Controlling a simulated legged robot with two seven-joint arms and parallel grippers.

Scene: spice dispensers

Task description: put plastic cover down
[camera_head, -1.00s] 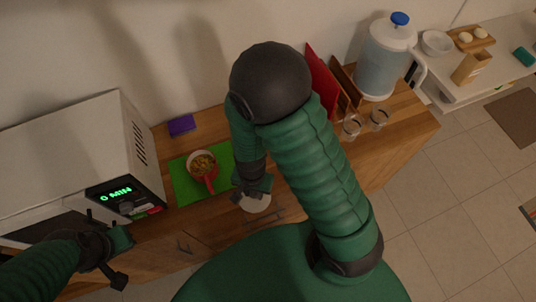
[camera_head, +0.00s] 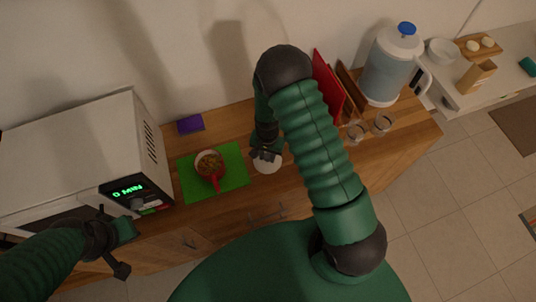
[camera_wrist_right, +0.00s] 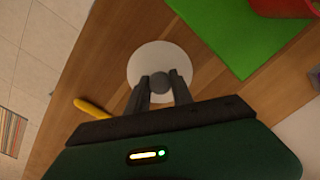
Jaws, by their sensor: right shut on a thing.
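The plastic cover (camera_head: 267,167) is a pale round disc over the wooden counter, just right of the green mat. In the right wrist view the cover (camera_wrist_right: 160,58) shows as a whitish disc with a dark grey knob in its middle. My right gripper (camera_head: 264,154) is shut on that knob, and its fingers (camera_wrist_right: 160,84) sit on either side of it. I cannot tell whether the cover touches the counter. My left gripper (camera_head: 122,250) is empty, with its fingers apart, in front of the microwave.
A bowl of food with a red handle (camera_head: 215,181) stands on the green mat (camera_head: 235,172). The microwave (camera_head: 80,150) is at the left and a purple box (camera_head: 190,124) behind the mat. Glasses (camera_head: 383,122) and a water jug (camera_head: 390,65) stand right. A yellow item (camera_wrist_right: 92,109) lies near the cover.

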